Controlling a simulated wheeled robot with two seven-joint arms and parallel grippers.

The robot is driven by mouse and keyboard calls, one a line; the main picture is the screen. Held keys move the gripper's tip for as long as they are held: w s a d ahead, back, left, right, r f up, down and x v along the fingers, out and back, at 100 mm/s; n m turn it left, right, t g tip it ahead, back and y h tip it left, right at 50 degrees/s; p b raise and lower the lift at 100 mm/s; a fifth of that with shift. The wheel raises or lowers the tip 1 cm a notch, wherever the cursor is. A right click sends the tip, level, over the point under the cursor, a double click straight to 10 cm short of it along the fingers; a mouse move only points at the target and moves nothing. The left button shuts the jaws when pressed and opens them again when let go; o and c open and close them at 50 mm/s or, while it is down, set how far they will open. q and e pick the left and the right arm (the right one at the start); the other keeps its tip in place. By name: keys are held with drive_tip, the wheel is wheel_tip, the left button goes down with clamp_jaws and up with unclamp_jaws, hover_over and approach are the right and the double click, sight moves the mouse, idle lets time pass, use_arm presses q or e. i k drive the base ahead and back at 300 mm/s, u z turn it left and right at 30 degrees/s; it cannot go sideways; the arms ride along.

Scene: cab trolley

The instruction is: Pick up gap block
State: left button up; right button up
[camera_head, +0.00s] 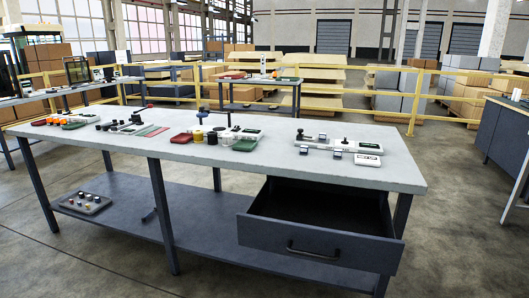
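No label clearly marks a gap block, so I cannot tell which item it is. Several small dark blocks with pale tops, such as one block (337,154) and another block (303,150), sit by a white flat fixture (345,146) on the right part of the grey workbench (250,165). A black upright knob (300,134) stands at the fixture's left end. A white box with a dark display (367,160) lies in front of it. Neither of my grippers is in view.
The workbench drawer (318,250) is pulled open at the front right. Jars, a green block (244,145) and a red case (181,138) stand mid-bench. A tray (83,202) lies on the lower shelf. Yellow railing (350,118) runs behind. Floor in front is clear.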

sight(303, 150)
drive_tip(key=u, duration=1.65)
drive_tip(key=i, duration=1.45)
drive_tip(key=z, duration=0.2)
